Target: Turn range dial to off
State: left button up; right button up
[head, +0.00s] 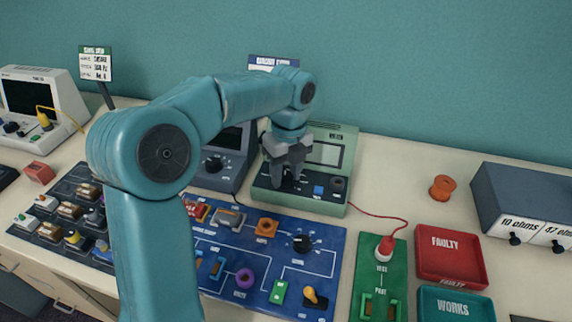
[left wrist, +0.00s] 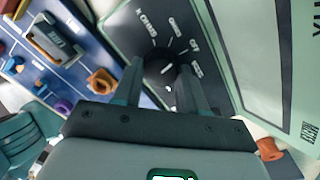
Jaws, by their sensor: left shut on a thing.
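The range dial is a dark round knob on the sloping panel of a pale green meter (head: 331,133). In the left wrist view the dial (left wrist: 159,68) sits between my fingers, with K OHMS, OHMS, OFF and VOLTS printed around it. My left gripper (head: 288,178) reaches down onto the meter's panel from above and is shut on the dial. In the left wrist view the gripper's fingers (left wrist: 158,84) stand on either side of the knob and hide part of it. I cannot tell for sure which label the dial points to. My right gripper is not in view.
A blue button (head: 318,190) and another dark knob (head: 338,184) are right of the dial. A grey instrument (head: 222,165) stands close on the left. A blue circuit board (head: 335,262) lies in front. A red lead (head: 385,216) runs to a green test board (head: 367,272).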

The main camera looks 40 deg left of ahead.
aim_at(289, 176)
pick_arm(q)
jog(key=shift+r+m+p, duration=0.15)
jog(key=shift+m+p, duration=0.5)
jog(key=shift+m, duration=0.45)
jog(key=shift+a, duration=0.1)
jog(key=o, duration=1.1)
jog(key=shift+c, duration=0.2)
notch_tip(289, 176, up, 16)
jog(key=p, duration=0.3)
jog(key=shift+w+d+p, duration=0.3)
jog(key=shift+w, duration=0.1)
jog(key=shift+s, duration=0.1)
